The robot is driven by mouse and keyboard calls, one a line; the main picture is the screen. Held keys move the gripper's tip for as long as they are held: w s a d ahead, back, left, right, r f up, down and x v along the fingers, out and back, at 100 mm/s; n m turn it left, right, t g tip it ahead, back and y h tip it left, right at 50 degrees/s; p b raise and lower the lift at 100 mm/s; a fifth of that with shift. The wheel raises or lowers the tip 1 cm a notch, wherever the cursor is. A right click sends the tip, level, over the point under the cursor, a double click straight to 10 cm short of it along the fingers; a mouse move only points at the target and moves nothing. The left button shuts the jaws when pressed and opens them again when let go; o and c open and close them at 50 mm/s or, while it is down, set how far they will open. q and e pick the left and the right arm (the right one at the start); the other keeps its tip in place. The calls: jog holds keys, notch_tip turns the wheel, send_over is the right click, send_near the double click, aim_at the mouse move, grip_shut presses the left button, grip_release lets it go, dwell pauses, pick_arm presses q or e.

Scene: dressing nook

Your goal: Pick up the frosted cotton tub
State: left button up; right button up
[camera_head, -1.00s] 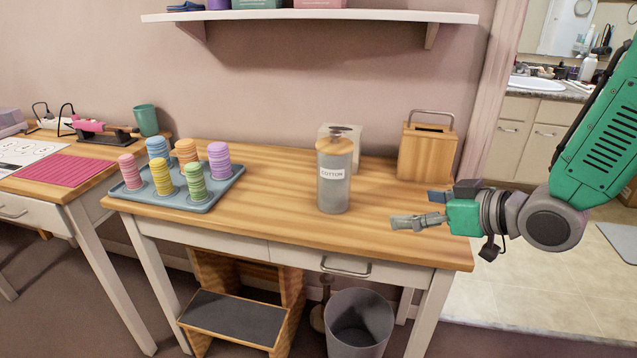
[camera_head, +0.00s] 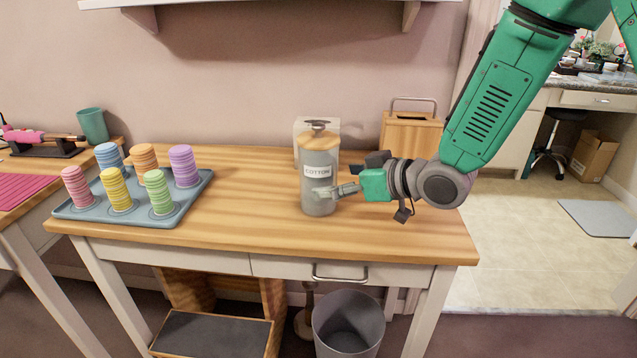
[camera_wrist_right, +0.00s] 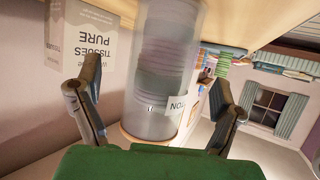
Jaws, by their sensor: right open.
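The frosted cotton tub (camera_head: 313,192) stands upright on the wooden table, a grey translucent cylinder with a wooden lid and a "COTTON" label. In the right wrist view the tub (camera_wrist_right: 160,75) lies between the two spread fingers of the right gripper (camera_wrist_right: 155,105), with gaps on both sides. The gripper is open and holds nothing. My left gripper is not in view.
A white tissue box (camera_head: 303,128) stands close behind the tub; it also shows in the wrist view (camera_wrist_right: 88,42). A wooden box with a metal handle (camera_head: 400,132) stands behind my right gripper. A blue tray (camera_head: 190,207) with several coloured stacks is at the left. The table front is clear.

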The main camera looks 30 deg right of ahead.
aim_at(318, 183)
jog(key=shift+w+a+f, duration=0.2)
jog(key=shift+w+a, duration=0.05)
jog(key=shift+a, duration=0.05)
jog(key=b+x, duration=0.2)
jog(key=x, duration=0.2)
jog(key=shift+s, duration=0.1)
jog(key=shift+w+f, duration=0.1)
jog(key=shift+w, duration=0.2)
jog(key=c, duration=1.3)
